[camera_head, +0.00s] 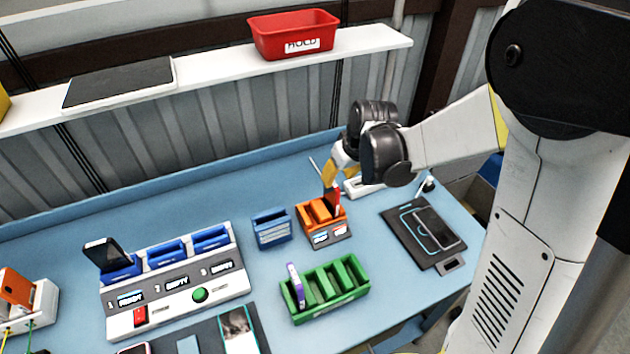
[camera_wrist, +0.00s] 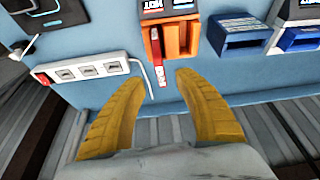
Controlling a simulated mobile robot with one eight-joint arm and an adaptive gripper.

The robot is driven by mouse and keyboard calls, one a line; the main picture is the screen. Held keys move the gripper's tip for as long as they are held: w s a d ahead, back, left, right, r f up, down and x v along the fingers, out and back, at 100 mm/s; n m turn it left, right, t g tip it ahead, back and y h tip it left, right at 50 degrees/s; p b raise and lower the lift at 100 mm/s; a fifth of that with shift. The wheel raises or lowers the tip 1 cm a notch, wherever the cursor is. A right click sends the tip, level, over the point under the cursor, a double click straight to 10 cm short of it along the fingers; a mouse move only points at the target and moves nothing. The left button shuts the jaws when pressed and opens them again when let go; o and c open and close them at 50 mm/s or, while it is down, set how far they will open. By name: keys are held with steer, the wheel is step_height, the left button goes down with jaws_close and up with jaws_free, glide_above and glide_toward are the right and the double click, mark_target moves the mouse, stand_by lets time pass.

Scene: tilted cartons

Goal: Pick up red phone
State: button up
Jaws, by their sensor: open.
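The red phone (camera_head: 336,201) stands on edge in the right-hand slot of the orange rack (camera_head: 324,240) in the head view. In the wrist view the red phone (camera_wrist: 158,66) shows as a thin red strip at the left end of the orange rack (camera_wrist: 146,42). My gripper (camera_head: 331,176) is above the rack in the head view, close to the phone. In the wrist view my gripper (camera_wrist: 157,88) has its yellow fingers apart, with the phone beyond the gap between the tips. The gripper is open and nothing is between its fingers. In the head view I cannot tell whether a fingertip touches the phone.
A white power strip (camera_head: 363,187) lies right behind the rack. A blue rack (camera_head: 271,228) stands left of it, a green rack (camera_head: 326,290) in front. A dark mat (camera_head: 404,234) with a phone lies right. A shelf (camera_head: 210,72) with a red bin (camera_head: 293,36) runs behind.

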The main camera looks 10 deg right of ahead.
mark_target(332, 191)
steer(key=b+x, duration=0.2)
steer(key=x, duration=0.7)
steer(key=shift+s+d, duration=0.1)
steer(key=shift+s, duration=0.1)
jaws_close()
